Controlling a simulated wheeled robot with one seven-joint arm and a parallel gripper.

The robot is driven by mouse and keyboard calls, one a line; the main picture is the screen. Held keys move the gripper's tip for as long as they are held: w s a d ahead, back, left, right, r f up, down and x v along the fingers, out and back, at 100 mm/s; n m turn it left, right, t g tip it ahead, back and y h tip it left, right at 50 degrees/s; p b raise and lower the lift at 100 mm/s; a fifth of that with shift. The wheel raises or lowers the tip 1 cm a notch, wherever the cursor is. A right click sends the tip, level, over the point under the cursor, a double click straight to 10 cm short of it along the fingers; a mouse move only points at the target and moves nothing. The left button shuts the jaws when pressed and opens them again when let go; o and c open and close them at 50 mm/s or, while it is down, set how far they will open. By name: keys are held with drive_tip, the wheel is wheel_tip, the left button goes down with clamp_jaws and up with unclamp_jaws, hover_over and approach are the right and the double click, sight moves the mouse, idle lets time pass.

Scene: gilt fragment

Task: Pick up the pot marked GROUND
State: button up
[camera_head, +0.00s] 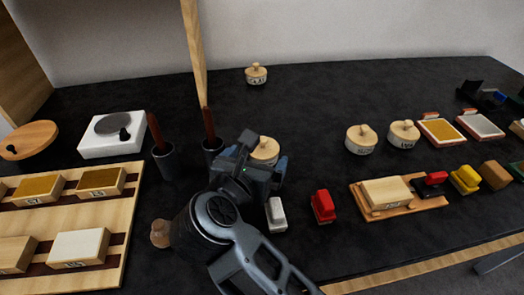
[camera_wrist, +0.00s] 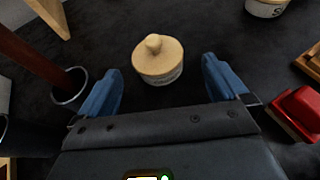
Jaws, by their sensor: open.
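In the head view, several small round pots with wooden lids and knobs stand on the dark table. One pot (camera_head: 265,151) stands just beyond my gripper (camera_head: 256,163), which partly hides it. In the wrist view the same pot (camera_wrist: 158,60) stands upright ahead of my gripper (camera_wrist: 160,92), between the lines of the open blue fingers and apart from them. Its label is too small to read. Other pots stand at the back (camera_head: 256,74) and to the right (camera_head: 361,139) and (camera_head: 404,133); I cannot surely tell which is marked GROUND.
Two dark cups with upright handled tools (camera_head: 165,160) and (camera_head: 213,150) stand left of my gripper. A white block (camera_head: 277,214) and a red block (camera_head: 322,206) lie to the right. A wooden tray (camera_head: 60,222) lies left.

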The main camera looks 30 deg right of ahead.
sight(261, 151)
drive_tip(key=shift+a+p+x, duration=0.2)
drive_tip(key=shift+p+x, duration=0.2)
drive_tip(key=shift+x, duration=3.15)
drive_tip(key=shift+w+f, duration=0.15)
drive_tip(key=c, duration=1.2)
